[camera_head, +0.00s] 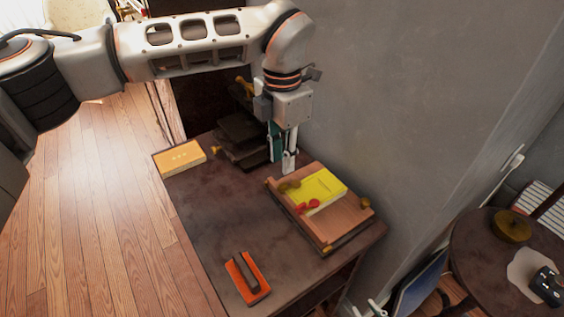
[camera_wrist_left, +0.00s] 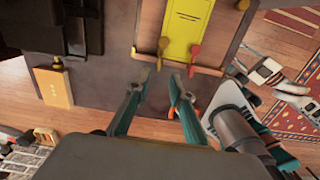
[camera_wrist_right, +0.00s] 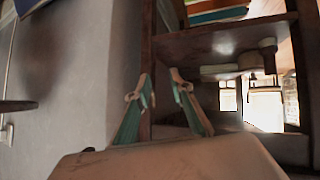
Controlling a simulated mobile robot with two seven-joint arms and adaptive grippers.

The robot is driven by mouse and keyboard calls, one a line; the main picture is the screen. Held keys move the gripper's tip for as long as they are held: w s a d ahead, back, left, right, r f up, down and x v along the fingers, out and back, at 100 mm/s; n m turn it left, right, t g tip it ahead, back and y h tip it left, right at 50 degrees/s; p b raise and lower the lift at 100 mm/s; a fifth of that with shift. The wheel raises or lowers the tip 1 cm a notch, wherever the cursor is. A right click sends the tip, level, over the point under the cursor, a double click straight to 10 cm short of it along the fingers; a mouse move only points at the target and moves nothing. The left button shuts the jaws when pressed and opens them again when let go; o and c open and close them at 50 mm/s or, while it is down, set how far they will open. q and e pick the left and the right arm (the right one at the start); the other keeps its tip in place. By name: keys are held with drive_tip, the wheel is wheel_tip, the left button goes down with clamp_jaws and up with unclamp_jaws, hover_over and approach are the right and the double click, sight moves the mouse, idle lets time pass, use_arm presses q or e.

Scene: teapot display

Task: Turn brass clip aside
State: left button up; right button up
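A brass clip (camera_head: 289,186) lies at the near left edge of a yellow book (camera_head: 323,189), beside a red clip (camera_head: 308,206). The book rests on a wooden board (camera_head: 350,212) on the dark table. In the left wrist view, the brass clip (camera_wrist_left: 163,46) and the red clip (camera_wrist_left: 195,50) sit at the book's lower corners. My left gripper (camera_wrist_left: 161,79) points down, open and empty, close to the board's edge on the brass clip's side. My right gripper (camera_wrist_right: 161,90) is open and empty, facing wooden furniture away from the board; the head view does not show it.
A yellow-orange box (camera_head: 179,158) lies at the table's left end, with dark stacked pieces (camera_head: 240,138) behind. An orange block with a dark bar (camera_head: 247,277) lies near the front. The table's middle is clear. A grey wall (camera_head: 410,110) rises close behind the board.

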sight(282, 184)
use_arm(q)
drive_tip(key=shift+w+f, duration=0.2)
drive_tip(key=shift+f, duration=0.45)
drive_tip(key=f, duration=0.2)
drive_tip(key=shift+s+f+b, duration=0.25)
drive_tip(key=shift+f+b, duration=0.05)
drive_tip(key=shift+b, duration=0.05)
wheel_tip(282, 184, down, 2)
drive_tip(key=shift+f, duration=0.8)
drive_tip(key=shift+w+f, duration=0.1)
use_arm(e)
drive_tip(key=shift+a, duration=0.2)
use_arm(q)
drive_tip(key=shift+c, duration=0.3)
use_arm(e)
drive_tip(key=shift+f, duration=0.1)
use_arm(q)
clamp_jaws()
use_arm(e)
drive_tip(key=shift+s+f, duration=0.15)
drive_tip(key=shift+s, duration=0.1)
